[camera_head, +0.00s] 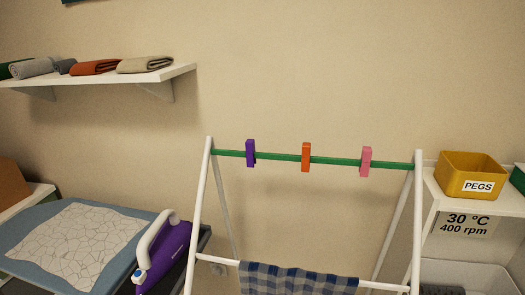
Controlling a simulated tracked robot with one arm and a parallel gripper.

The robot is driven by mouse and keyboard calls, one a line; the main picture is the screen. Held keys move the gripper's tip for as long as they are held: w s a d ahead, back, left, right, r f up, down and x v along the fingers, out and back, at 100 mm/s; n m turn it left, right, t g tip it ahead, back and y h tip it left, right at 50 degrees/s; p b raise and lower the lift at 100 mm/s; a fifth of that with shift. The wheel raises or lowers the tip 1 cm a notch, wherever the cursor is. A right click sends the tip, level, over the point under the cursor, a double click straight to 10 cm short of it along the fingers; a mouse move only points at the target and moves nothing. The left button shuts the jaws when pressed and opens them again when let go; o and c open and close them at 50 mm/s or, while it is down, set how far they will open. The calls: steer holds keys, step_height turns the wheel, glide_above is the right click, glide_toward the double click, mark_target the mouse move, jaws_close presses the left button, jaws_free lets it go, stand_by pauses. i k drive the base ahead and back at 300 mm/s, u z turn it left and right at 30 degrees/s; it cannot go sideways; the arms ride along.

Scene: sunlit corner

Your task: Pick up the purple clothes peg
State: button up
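The purple clothes peg (250,153) is clipped upright on the green rail (280,157) of a white drying rack, near the rail's left end. An orange peg (306,157) is clipped at the middle of the rail, and a pink peg (366,161) is clipped further right. Nothing covers the purple peg. My gripper does not show in this view.
A blue checked cloth (298,280) hangs on the rack's lower bar. A purple iron (168,255) stands on the ironing board at left. A yellow PEGS box (470,176) sits on a white shelf at right. A wall shelf (95,77) holds folded towels. The wall behind the rail is bare.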

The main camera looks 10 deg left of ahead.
mark_target(250, 146)
steer(key=z, duration=0.1)
steer(key=i, duration=1)
steer(key=u, duration=0.1)
